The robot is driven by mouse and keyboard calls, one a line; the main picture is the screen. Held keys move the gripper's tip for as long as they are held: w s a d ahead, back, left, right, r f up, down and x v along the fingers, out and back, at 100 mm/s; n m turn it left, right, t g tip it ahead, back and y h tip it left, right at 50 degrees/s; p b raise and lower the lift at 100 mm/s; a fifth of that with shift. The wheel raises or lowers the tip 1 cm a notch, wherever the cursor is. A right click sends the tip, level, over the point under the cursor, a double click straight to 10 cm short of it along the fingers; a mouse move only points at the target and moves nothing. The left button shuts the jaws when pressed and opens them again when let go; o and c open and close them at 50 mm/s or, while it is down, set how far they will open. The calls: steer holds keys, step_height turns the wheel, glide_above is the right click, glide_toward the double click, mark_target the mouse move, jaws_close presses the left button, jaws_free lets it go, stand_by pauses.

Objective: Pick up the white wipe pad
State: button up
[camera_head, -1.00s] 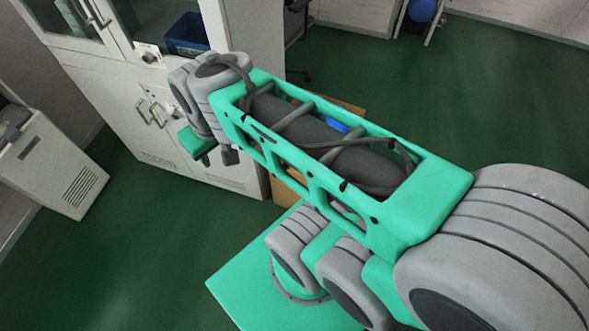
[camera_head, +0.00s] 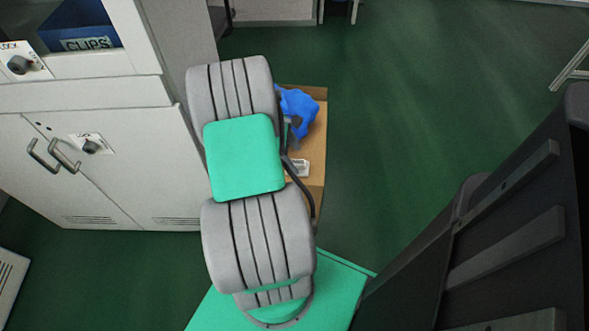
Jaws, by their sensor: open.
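I cannot make out a white wipe pad for certain. A small white patch with faint dark marks (camera_head: 300,168) shows on the cardboard box (camera_head: 318,190), right of my arm; I cannot tell whether it is a pad or a label. My gripper (camera_head: 293,125) is mostly hidden behind my grey and green arm links. Only a small dark part of it shows, over the box and in front of a crumpled blue thing (camera_head: 298,108). My gripper is open, and I see nothing held in it.
A white cabinet (camera_head: 130,185) with handles and a lock stands left of my arm. A blue bin marked CLIPS (camera_head: 85,28) sits in its upper opening. Green floor (camera_head: 420,110) lies clear right of the box.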

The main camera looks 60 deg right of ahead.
mark_target(297, 162)
steer(key=b+x, duration=0.1)
steer(key=x, duration=0.2)
steer(key=shift+s+f, duration=0.15)
steer(key=shift+f, duration=0.15)
steer(key=shift+r, duration=0.1)
steer(key=c, duration=1.6)
steer(key=shift+o, duration=0.2)
step_height(297, 162, up, 28)
steer(key=p, duration=1)
